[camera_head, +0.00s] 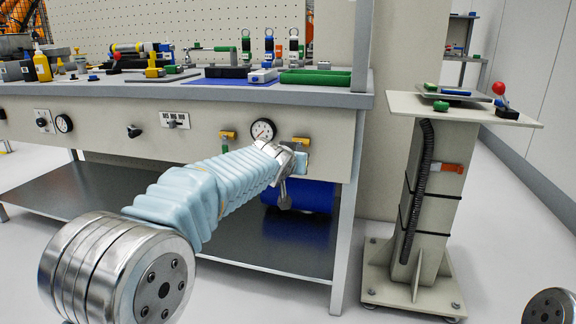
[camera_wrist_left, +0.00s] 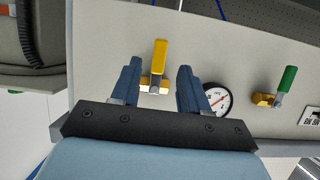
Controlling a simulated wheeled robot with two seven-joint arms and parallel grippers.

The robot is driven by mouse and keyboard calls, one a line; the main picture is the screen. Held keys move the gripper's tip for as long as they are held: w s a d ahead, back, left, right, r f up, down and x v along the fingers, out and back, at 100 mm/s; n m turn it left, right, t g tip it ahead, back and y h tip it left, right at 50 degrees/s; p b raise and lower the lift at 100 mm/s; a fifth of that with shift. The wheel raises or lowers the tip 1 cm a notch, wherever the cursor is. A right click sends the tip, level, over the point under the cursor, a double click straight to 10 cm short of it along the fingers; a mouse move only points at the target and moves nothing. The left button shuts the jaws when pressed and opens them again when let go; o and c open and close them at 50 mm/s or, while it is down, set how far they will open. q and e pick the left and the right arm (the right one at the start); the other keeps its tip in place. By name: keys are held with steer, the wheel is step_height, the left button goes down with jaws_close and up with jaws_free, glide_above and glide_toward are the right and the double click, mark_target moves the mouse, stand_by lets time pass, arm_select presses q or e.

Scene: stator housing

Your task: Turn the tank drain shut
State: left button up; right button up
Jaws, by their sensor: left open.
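A valve with a yellow lever handle (camera_wrist_left: 160,58) and brass body sits on the bench's front panel. In the left wrist view, which looks upside down, the lever lies between my left gripper's (camera_wrist_left: 158,68) two blue fingers, with gaps on both sides. In the head view my left gripper (camera_head: 301,161) is in front of this valve (camera_head: 300,141) and partly covers it. A second valve with a green lever (camera_wrist_left: 287,79) is beyond the gauge; it also shows in the head view (camera_head: 227,137). A blue tank (camera_head: 305,196) lies under the bench, partly hidden. My right gripper is out of view.
A round pressure gauge (camera_head: 262,130) is close beside the left gripper; it also shows in the left wrist view (camera_wrist_left: 218,100). The bench top (camera_head: 330,98) overhangs the panel. A bench leg (camera_head: 344,235) and a pedestal (camera_head: 432,200) stand to the right.

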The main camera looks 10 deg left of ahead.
arm_select(q)
steer(key=b+v, duration=0.1)
steer(key=v, duration=0.6)
steer(key=shift+s, duration=0.2)
steer(key=shift+r, duration=0.15)
steer(key=s+f+g, duration=0.3)
steer(key=f, duration=1.1)
steer(key=s+f+g, duration=0.2)
steer(key=f, duration=1.3)
steer(key=s+f+g, duration=0.3)
steer(key=f, duration=1.1)
steer(key=s+d+f+n+g+h, duration=0.1)
steer(key=s+d+f+g+h, duration=0.1)
steer(key=s+f, duration=0.75)
steer(key=s+d+f+n+g+h, duration=0.1)
steer(key=s+f+g, duration=0.1)
steer(key=s+f, duration=0.8)
steer(key=s+r+p, duration=0.2)
steer(key=r+p, duration=0.6)
steer(key=r, duration=0.1)
steer(key=s+d+r+p, duration=0.1)
steer(key=s+r+p, duration=0.1)
steer(key=r+p, duration=0.6)
step_height(320, 180, up, 3)
steer(key=shift+f+g+h, duration=0.2)
steer(key=shift+g+h, duration=0.2)
